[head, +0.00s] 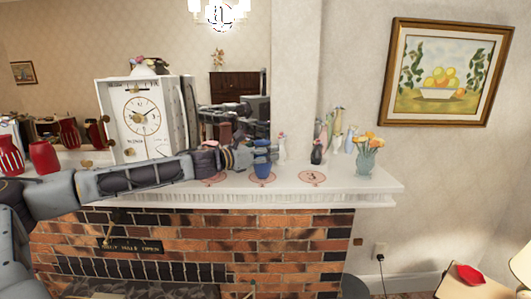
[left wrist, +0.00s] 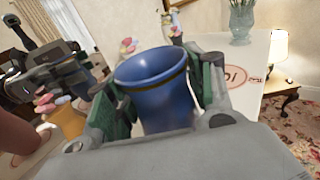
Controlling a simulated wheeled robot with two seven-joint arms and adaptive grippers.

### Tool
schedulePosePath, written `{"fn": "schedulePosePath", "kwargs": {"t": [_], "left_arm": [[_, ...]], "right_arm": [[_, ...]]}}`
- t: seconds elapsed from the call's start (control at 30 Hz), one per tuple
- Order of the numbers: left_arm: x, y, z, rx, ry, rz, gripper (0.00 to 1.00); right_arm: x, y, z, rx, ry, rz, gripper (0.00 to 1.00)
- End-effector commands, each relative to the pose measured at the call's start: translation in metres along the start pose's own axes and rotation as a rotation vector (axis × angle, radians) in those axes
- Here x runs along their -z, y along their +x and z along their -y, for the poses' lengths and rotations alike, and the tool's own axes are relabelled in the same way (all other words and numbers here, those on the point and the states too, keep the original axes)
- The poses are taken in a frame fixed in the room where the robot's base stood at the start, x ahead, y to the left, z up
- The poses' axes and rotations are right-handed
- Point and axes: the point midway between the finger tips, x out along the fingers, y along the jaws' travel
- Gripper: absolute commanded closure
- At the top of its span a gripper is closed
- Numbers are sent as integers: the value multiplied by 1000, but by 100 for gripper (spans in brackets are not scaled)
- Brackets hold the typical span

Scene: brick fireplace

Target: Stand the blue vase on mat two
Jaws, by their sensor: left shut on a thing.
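The blue vase (head: 262,168) is upright in my left gripper (head: 260,153), at the middle of the mantel. In the left wrist view the blue vase (left wrist: 158,90) shows its open rim between the two green-padded fingers of the left gripper (left wrist: 165,80), which are shut on it. Mat two (head: 262,181) is a round pinkish mat directly below the vase; its number is hard to read. The vase's base is at or just over the mat; I cannot tell whether it touches. My right gripper is not in view.
The mat marked 3 (head: 312,177) lies bare to the right, and another mat (head: 213,180) to the left. Several slim vases and a flower vase (head: 367,160) stand further right. A white clock (head: 140,115) and red vases (head: 45,157) stand left. A mirror backs the mantel (head: 350,185).

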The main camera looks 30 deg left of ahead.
Motion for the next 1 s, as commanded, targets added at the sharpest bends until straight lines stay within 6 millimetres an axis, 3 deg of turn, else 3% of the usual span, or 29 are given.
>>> {"fn": "schedulePosePath", "kwargs": {"t": [0.53,0.57,0.7,1.0], "left_arm": [[5,0,0,0,2,2,76],[6,0,0,0,2,1,44],[5,0,0,0,1,0,26],[5,0,0,0,1,0,25]], "right_arm": [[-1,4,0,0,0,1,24],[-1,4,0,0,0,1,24],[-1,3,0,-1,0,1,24],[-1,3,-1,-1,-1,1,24]]}}
